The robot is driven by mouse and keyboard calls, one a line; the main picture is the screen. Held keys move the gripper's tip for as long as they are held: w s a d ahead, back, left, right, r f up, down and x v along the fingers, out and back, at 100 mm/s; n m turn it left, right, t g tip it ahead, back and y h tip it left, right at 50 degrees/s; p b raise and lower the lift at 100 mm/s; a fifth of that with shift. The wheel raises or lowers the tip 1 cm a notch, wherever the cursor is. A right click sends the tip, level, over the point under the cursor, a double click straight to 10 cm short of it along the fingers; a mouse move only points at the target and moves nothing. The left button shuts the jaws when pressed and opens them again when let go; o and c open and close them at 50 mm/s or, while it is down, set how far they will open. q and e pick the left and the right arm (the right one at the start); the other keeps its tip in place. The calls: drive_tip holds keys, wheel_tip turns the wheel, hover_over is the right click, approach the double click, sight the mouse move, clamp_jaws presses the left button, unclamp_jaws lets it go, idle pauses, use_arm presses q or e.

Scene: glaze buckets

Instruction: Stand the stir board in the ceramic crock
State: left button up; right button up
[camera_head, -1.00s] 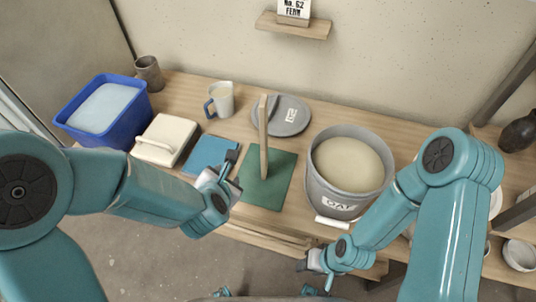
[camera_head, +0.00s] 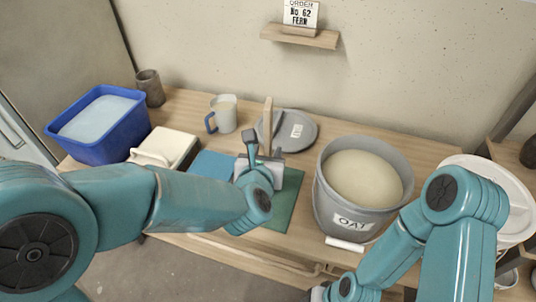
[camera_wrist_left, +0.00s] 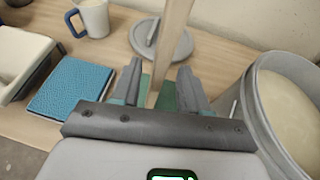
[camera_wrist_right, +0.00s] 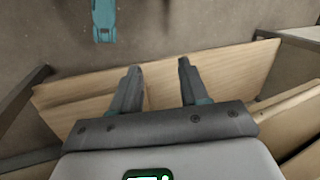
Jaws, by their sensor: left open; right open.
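The stir board (camera_head: 267,120) is a long pale wooden strip standing upright on the green mat (camera_head: 288,198). My left gripper (camera_head: 264,152) is open around or just in front of its lower part. In the left wrist view the board (camera_wrist_left: 172,45) rises between the two open fingers (camera_wrist_left: 160,82), with gaps on both sides. A brown cylindrical pot (camera_head: 150,88), which looks like the ceramic crock, stands at the back left of the table. My right gripper (camera_wrist_right: 156,85) is open and empty, low by the table's front; the head view barely shows it.
A grey bucket of pale glaze (camera_head: 345,200) stands right of the mat. A grey lid (camera_head: 300,122) lies behind the board.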

use_arm(q)
drive_tip(key=p+x, duration=0.1)
drive_tip(key=x, duration=0.4)
drive_tip(key=shift+w, duration=0.3)
clamp_jaws()
drive_tip(key=shift+r, duration=0.1)
